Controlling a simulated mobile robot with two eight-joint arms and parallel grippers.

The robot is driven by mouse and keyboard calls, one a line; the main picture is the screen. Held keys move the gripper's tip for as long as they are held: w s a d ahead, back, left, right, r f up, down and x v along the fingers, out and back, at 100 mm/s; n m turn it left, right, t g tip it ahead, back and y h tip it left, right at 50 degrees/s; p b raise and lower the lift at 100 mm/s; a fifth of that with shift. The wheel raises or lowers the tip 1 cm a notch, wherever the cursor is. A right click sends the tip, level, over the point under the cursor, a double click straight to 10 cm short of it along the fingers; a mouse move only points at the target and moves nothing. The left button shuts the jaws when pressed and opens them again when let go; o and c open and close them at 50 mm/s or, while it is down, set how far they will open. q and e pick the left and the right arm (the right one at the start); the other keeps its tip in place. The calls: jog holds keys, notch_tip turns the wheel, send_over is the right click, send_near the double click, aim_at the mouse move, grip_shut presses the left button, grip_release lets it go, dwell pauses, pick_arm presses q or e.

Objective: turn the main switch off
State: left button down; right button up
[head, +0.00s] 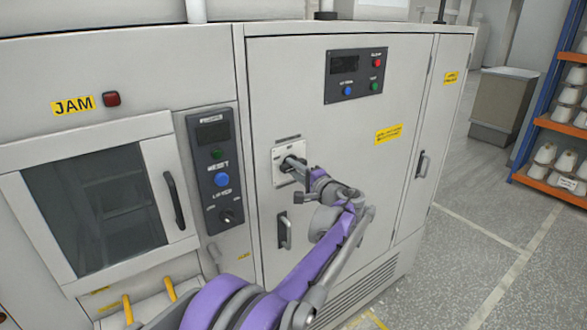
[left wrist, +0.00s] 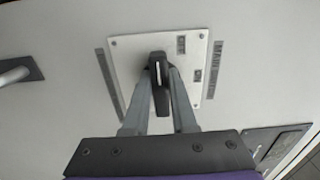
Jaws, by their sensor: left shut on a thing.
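The main switch is on the cabinet door, on a light square plate (head: 278,172) that also shows in the left wrist view (left wrist: 126,56). Its dark rotary handle (left wrist: 160,88) lies nearly up-and-down in the left wrist view, with a white line at its upper end. My left gripper (head: 295,164) reaches the switch from the front. In the left wrist view its two fingers (left wrist: 161,76) are shut on the handle, one at each side. In the head view the gripper hides most of the handle. My right gripper is not in view.
Left of the switch is a dark control panel (head: 214,170) with buttons and a knob. A door handle (head: 284,231) is just below the switch. A second button panel (head: 355,75) is above right.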

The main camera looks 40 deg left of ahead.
pick_arm(q)
jog(key=c, duration=0.7)
grip_release()
jog(key=b+v, duration=0.1)
jog(key=v, duration=0.9)
jog(key=shift+s+d, duration=0.1)
jog(key=shift+d, duration=0.3)
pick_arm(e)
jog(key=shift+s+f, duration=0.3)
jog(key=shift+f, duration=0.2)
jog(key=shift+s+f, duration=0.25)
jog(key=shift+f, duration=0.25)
pick_arm(q)
jog(key=s+d+f+n+h, duration=0.1)
jog(key=s+d+f+h, duration=0.4)
jog(key=s+d+f, duration=0.2)
jog(key=s+d+f+n+h, duration=0.1)
jog(key=s+d+f+h, duration=0.5)
jog(key=s+f, duration=0.4)
jog(key=s+d+f+n+h, duration=0.1)
jog(key=s+d+f+h, duration=0.5)
jog(key=s+d+f, duration=0.2)
jog(key=shift+s+d+f+t, duration=0.1)
jog(key=shift+s+f+t, duration=0.15)
jog(key=shift+s, duration=0.45)
jog(key=shift+s+f+t, duration=0.15)
jog(key=shift+s+f, duration=0.05)
jog(key=shift+s, duration=0.5)
